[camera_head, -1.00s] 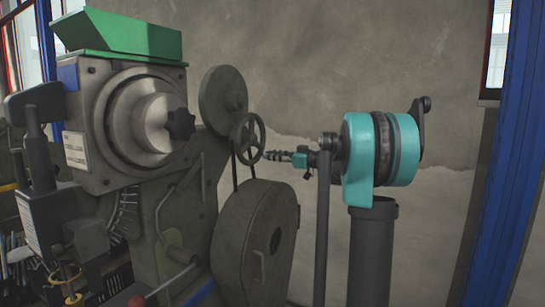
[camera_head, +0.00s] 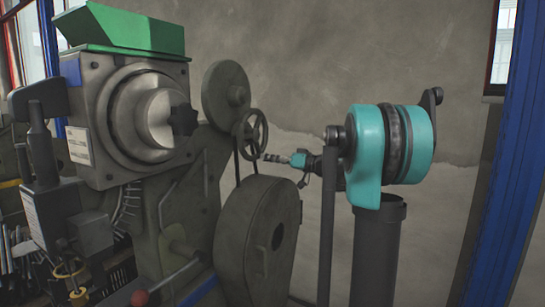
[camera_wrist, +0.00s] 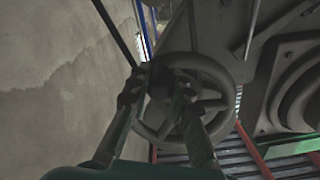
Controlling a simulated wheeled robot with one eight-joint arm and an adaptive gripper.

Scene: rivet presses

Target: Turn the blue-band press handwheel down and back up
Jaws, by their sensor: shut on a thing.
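The handwheel (camera_head: 253,136), a dark spoked wheel, sits on the right side of the grey press (camera_head: 112,128). The press has a green top hopper and a blue patch at its upper left. My gripper (camera_head: 270,157) reaches in from the right and meets the wheel's lower right side. In the wrist view, my gripper's two fingers (camera_wrist: 158,84) lie across the handwheel (camera_wrist: 223,72), their tips near its hub. The gripper is shut on the wheel. The fingers hide part of the hub and rim, so the exact contact is unclear.
A round disc (camera_head: 227,92) stands just above the wheel, and a rounded guard (camera_head: 250,245) bulges below it. A red-knobbed lever (camera_head: 140,298) is at lower left. The wall (camera_head: 330,60) behind is plain. A blue post (camera_head: 510,150) stands at the right.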

